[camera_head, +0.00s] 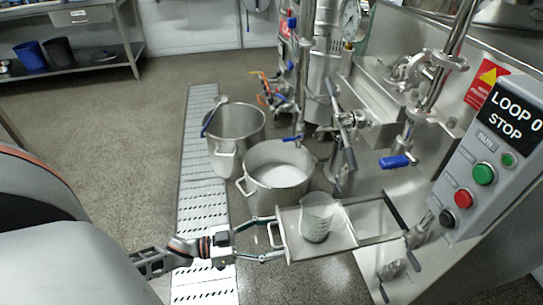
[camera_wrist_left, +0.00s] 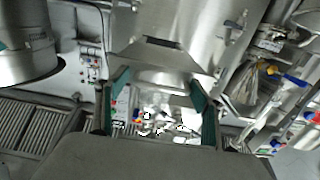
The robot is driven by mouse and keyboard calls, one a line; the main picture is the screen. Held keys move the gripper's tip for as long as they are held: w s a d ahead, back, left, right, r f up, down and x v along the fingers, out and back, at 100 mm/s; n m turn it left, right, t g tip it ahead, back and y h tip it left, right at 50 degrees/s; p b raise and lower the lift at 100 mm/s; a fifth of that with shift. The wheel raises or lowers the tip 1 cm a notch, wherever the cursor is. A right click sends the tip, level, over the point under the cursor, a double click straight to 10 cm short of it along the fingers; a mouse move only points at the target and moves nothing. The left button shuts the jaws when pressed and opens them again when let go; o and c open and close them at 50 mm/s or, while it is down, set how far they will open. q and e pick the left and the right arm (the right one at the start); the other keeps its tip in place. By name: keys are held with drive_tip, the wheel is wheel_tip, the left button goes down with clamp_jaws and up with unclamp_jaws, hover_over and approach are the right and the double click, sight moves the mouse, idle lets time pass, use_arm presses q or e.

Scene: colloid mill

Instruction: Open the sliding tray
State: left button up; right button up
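The sliding tray (camera_head: 339,242) is a flat metal plate on a rectangular metal frame (camera_head: 383,238) at the lower middle of the head view. A clear beaker (camera_head: 317,214) stands on it. A thin loop handle (camera_head: 274,236) is on the tray's left edge. My left gripper (camera_head: 264,238) is open at that handle, one finger on each side; I cannot tell whether they touch it. In the left wrist view my left gripper (camera_wrist_left: 160,92) shows two fingers wide apart, with shiny metal between them. My right gripper is not in view.
Two steel pots, one empty (camera_head: 236,123) and one with white contents (camera_head: 278,172), stand behind the tray. A control panel (camera_head: 487,160) and blue-handled valve (camera_head: 397,161) are at right. A floor grate (camera_head: 198,150) runs along the left; open floor lies beyond.

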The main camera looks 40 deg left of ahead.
use_arm(q)
drive_tip(key=shift+a, duration=0.15)
drive_tip(key=v, duration=1.2)
idle(0.3)
